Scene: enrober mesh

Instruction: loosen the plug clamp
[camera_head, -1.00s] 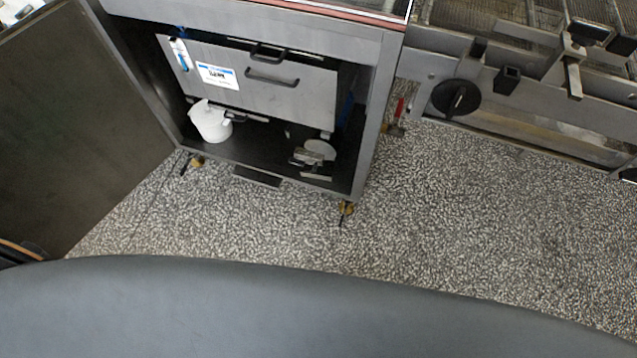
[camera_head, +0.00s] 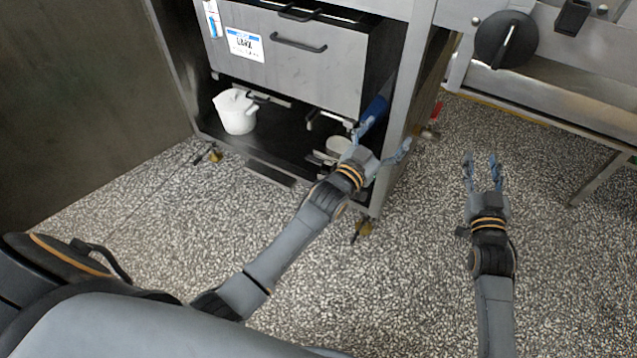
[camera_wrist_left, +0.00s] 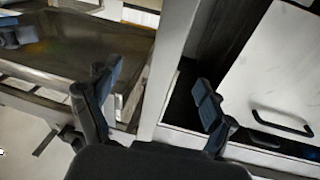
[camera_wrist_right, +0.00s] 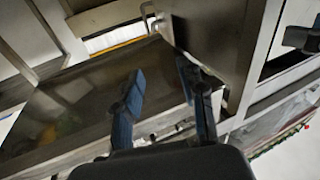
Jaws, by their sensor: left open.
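I cannot pick out the plug clamp with certainty in any view. A small red-handled fitting (camera_head: 434,112) shows low beside the cabinet's right post in the head view. My left gripper (camera_head: 382,142) is open and empty, in front of the cabinet's right post; in the left wrist view its spread fingers (camera_wrist_left: 158,98) straddle an upright metal post. My right gripper (camera_head: 481,167) is open and empty above the floor, right of the left one. Its fingers (camera_wrist_right: 163,85) are apart in the right wrist view, with nothing between them.
The open cabinet (camera_head: 398,115) holds a drawer front (camera_head: 275,65) and, on its lower shelf, a white pot (camera_head: 236,113). A machine frame (camera_head: 560,85) with a round black knob (camera_head: 506,40) stands at upper right. Speckled floor (camera_head: 420,270) is clear around my arms.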

